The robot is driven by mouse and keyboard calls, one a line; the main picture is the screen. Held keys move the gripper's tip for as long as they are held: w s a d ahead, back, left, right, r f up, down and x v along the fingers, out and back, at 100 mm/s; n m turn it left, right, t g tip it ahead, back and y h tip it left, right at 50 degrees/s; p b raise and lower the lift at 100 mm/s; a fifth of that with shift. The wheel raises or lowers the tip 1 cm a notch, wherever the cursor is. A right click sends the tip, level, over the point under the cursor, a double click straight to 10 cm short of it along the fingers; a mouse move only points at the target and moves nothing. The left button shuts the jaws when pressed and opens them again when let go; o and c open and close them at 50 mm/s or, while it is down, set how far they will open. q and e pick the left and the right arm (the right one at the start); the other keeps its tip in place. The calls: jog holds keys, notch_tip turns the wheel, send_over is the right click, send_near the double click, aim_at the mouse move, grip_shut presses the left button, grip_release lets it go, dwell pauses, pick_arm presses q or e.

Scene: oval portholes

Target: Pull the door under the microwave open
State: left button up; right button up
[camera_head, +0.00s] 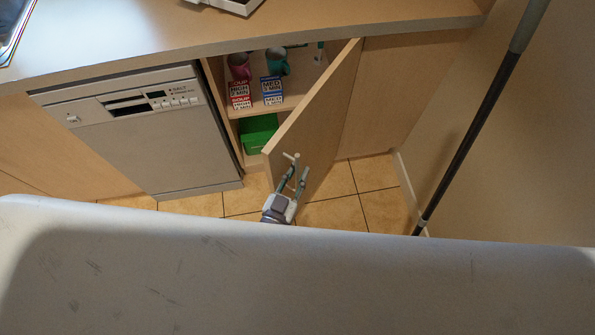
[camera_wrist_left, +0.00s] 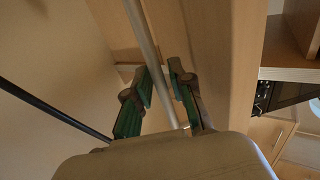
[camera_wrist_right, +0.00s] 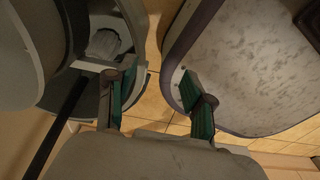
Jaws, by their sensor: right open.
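The wooden cabinet door (camera_head: 318,110) stands swung open from the counter front, at an angle to the floor. Its inside edge also shows in the left wrist view (camera_wrist_left: 220,60). The pale bar handle (camera_head: 291,156) is on the door's outer side. My right gripper (camera_wrist_right: 158,88) is open and empty, away from the door. I cannot make out a microwave.
Inside the cupboard are mugs (camera_head: 277,62), small boxes (camera_head: 272,90) and a green box (camera_head: 259,133). A dishwasher (camera_head: 160,125) stands left of it. A dark pole (camera_head: 470,145) leans by the right wall. Tiled floor (camera_head: 335,213) lies below the door.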

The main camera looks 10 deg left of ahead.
pick_arm(q)
jog(key=v, duration=1.2)
jog(key=shift+w, duration=0.1)
